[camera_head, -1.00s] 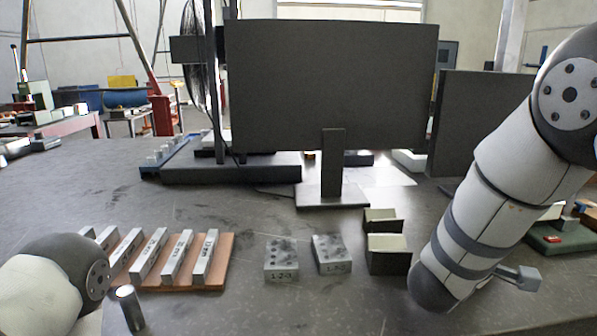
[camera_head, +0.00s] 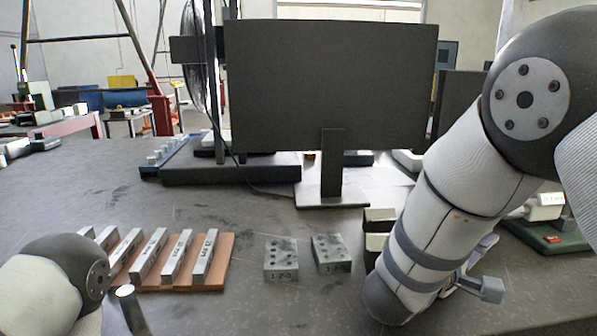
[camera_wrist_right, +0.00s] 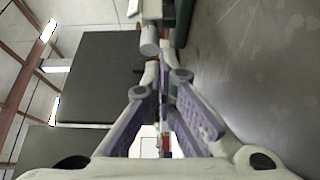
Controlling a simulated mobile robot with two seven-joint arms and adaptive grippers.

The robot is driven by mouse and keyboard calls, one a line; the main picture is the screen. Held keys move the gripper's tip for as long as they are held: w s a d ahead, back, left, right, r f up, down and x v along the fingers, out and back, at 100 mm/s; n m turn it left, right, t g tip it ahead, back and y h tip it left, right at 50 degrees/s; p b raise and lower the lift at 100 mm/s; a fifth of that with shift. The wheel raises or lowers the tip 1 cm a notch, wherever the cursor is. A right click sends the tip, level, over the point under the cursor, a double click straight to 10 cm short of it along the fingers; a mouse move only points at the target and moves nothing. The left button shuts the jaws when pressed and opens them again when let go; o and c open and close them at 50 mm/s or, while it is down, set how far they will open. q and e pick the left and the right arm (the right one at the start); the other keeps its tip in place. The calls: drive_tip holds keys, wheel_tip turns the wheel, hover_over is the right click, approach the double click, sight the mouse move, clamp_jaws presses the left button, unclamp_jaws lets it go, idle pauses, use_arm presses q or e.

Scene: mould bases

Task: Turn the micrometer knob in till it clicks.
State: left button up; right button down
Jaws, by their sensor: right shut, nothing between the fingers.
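The micrometer (camera_head: 543,207) shows at the right of the head view as a pale cylindrical body on a dark green stand (camera_head: 540,238). My right forearm hides its left part. In the right wrist view, a grey cylinder that looks like its knob (camera_wrist_right: 149,40) lies just beyond the fingertips, beside the dark green stand (camera_wrist_right: 183,22). My right gripper (camera_wrist_right: 164,76) is shut and empty, pointing towards the knob. Whether a fingertip touches it, I cannot tell. In the head view that gripper is mostly hidden behind my forearm. My left gripper is out of view.
Two drilled blocks (camera_head: 281,262) lie mid-table, with dark blocks (camera_head: 379,219) partly behind my right arm. An orange board (camera_head: 223,265) carries several metal bars at left. A small cylinder (camera_head: 130,308) stands in front. A monitor (camera_head: 335,85) stands behind. The front centre is clear.

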drive_tip(key=r, duration=0.1)
drive_tip(key=a+r, duration=0.1)
drive_tip(key=shift+w+r, duration=0.2)
drive_tip(key=shift+r, duration=0.2)
approach(522, 215)
drive_tip(key=w+d, duration=0.1)
drive_tip(key=d+r, duration=0.1)
drive_tip(key=w+d, duration=0.1)
drive_tip(key=d, duration=0.1)
drive_tip(key=shift+w+r, duration=0.15)
drive_tip(key=shift+w, duration=0.15)
drive_tip(key=shift+w, duration=0.1)
drive_tip(key=shift+a, duration=0.1)
drive_tip(key=shift+f, duration=0.9)
drive_tip(key=shift+f, duration=0.3)
